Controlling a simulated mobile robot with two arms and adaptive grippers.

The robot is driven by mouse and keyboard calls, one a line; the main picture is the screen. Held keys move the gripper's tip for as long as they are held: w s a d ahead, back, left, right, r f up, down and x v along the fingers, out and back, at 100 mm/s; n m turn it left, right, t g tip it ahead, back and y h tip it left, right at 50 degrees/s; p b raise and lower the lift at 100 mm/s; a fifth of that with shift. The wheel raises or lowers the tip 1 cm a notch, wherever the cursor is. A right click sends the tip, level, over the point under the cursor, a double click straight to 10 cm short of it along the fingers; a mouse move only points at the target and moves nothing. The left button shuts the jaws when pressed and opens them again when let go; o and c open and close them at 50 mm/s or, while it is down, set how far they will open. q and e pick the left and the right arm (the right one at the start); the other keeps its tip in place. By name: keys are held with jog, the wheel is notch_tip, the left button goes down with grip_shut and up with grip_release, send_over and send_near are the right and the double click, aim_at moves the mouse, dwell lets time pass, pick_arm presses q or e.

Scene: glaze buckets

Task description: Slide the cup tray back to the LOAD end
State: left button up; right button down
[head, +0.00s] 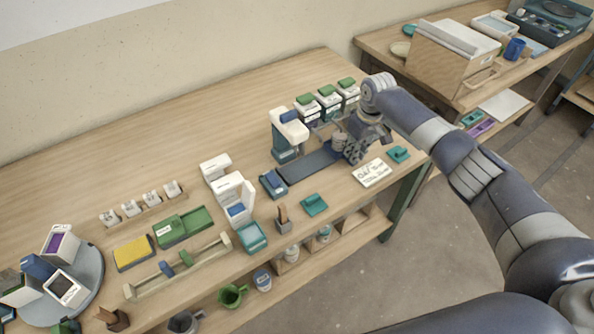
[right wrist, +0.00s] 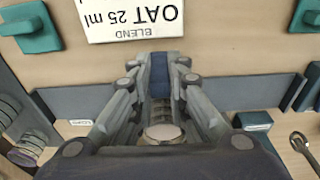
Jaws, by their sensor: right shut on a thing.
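My right gripper (head: 354,148) is over the right part of a dark blue-grey rail (head: 308,165) that lies along the table. In the right wrist view the gripper (right wrist: 160,100) is shut on a dark blue piece (right wrist: 159,76), which looks like part of the cup tray. A pale round cup-like top (right wrist: 163,132) shows low between the fingers. The gripper and arm hide most of the tray in the head view. The rail (right wrist: 85,101) runs across the wrist view behind the fingers. A small label (right wrist: 82,122) beside the rail is hard to read. My left gripper is not in view.
A white and blue dispenser (head: 286,135) stands behind the rail. Several green-lidded boxes (head: 328,98) stand at the back. A blue block (head: 272,184) is at the rail's left end. An oat card (head: 372,173) and teal blocks (head: 398,154) lie in front.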

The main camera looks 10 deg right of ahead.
jog(key=shift+w+d+f+b, duration=0.1)
jog(key=shift+w+d+b, duration=0.2)
jog(key=shift+d+b, duration=0.45)
jog(key=shift+w+d+f+b, duration=0.1)
jog(key=shift+w+d+b, duration=0.25)
jog(key=shift+d, duration=0.65)
jog(key=shift+w+d+r+b, duration=0.1)
jog(key=shift+w+d+b, duration=0.1)
jog(key=shift+d+b, duration=0.4)
jog(key=shift+w+d+r+b, duration=0.1)
jog(key=shift+w+d+b, duration=0.05)
jog(key=shift+d+b, duration=0.4)
jog(key=c, duration=1.6)
grip_release()
jog(key=shift+c, duration=0.2)
notch_tip(320, 180, up, 7)
jog(key=p, duration=0.7)
